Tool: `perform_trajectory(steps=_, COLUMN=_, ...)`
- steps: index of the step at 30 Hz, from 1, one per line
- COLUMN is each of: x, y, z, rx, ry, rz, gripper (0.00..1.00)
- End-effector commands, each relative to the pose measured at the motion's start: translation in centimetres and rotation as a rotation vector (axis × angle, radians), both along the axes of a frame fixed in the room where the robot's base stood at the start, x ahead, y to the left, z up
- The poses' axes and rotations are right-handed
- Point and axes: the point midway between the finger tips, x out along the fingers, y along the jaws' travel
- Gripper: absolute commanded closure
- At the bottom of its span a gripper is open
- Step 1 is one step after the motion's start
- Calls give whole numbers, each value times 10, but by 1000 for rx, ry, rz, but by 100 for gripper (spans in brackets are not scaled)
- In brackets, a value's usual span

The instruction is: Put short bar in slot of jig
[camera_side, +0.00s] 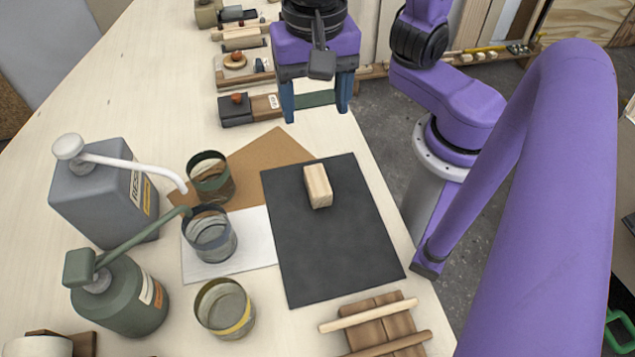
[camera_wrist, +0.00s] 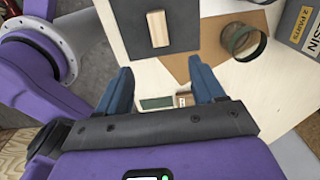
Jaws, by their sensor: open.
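A short, pale wooden block (camera_side: 318,186), which looks like the short bar, lies on a dark mat (camera_side: 335,250). It also shows at the top of the wrist view (camera_wrist: 158,29). A brown slatted wooden piece (camera_side: 385,328) at the lower edge of the side view has pale sticks lying across it. It may be the jig, but I cannot make out an empty slot, and it is partly cut off. My gripper (camera_side: 315,114) is open and empty, beyond the block in the side view. Its two blue fingers show apart in the wrist view (camera_wrist: 165,84).
A long tool with a green part (camera_side: 316,98) lies behind my fingers. Left of the mat stand several open cups (camera_side: 209,233), a grey resin pump can (camera_side: 105,190) and a green pump bottle (camera_side: 125,295). The mat around the block is clear.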

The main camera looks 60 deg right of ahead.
Motion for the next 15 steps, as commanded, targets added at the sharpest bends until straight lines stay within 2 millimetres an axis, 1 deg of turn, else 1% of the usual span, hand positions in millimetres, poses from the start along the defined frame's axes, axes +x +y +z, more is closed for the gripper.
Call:
perform_trajectory(steps=2, x=0, y=0, z=-8, rx=-6, ry=1, rz=-7, gripper=32)
perform_trajectory(steps=5, x=-1, y=-2, z=-24, rx=-8, ry=3, rz=-6, gripper=32)
perform_trajectory(steps=15, x=-1, y=-1, z=-87, rx=-7, ry=3, rz=-4, gripper=32)
